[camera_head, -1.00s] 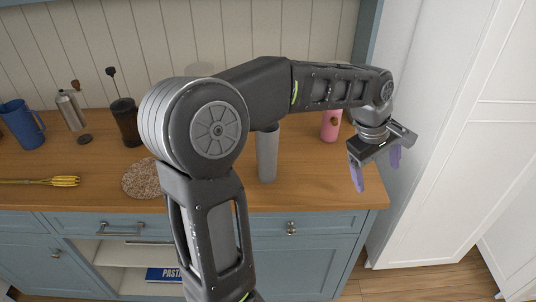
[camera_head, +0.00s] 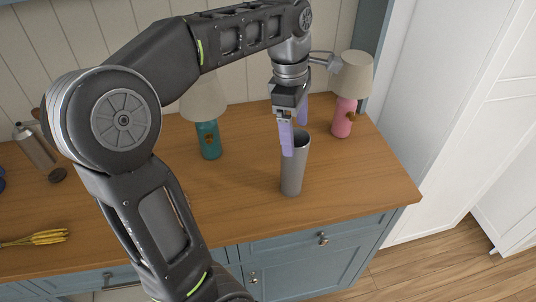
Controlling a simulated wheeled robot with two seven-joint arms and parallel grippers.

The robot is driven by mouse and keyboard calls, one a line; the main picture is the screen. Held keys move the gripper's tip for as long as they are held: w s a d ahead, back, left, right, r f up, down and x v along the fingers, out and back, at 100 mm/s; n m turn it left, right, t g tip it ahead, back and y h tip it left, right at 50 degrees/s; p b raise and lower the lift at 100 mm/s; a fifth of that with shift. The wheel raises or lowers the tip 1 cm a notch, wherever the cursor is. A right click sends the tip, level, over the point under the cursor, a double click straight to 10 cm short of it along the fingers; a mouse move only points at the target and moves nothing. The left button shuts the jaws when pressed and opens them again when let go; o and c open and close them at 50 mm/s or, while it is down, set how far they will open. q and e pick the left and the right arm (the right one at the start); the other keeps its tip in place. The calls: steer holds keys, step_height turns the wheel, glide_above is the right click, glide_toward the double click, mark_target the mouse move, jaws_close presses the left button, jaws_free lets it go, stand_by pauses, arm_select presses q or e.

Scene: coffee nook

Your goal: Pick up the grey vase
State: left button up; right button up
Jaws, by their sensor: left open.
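The grey vase (camera_head: 292,177) stands upright on the wooden counter, right of centre, tall with an open dark mouth. My left gripper (camera_head: 294,138) is above it, pointing down, with its purple fingers apart and nothing held between them. The near finger overlaps the left side of the vase's rim in the picture; the far finger shows behind the rim. I cannot tell whether either finger touches the vase. My right gripper is not in view.
A pink lamp (camera_head: 343,118) stands behind the vase to the right, and a teal lamp (camera_head: 208,140) to the left. The counter (camera_head: 355,185) is clear right of the vase.

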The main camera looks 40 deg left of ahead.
mark_target(293, 165)
arm_select(q)
steer(key=shift+a, duration=0.25)
steer(key=shift+d, duration=0.1)
steer(key=shift+d+f, duration=0.1)
steer(key=shift+f, duration=1.15)
steer(key=f, duration=0.3)
steer(key=f+p, duration=0.1)
steer(key=f, duration=0.1)
steer(key=shift+w+d+f, duration=0.1)
steer(key=shift+d, duration=0.25)
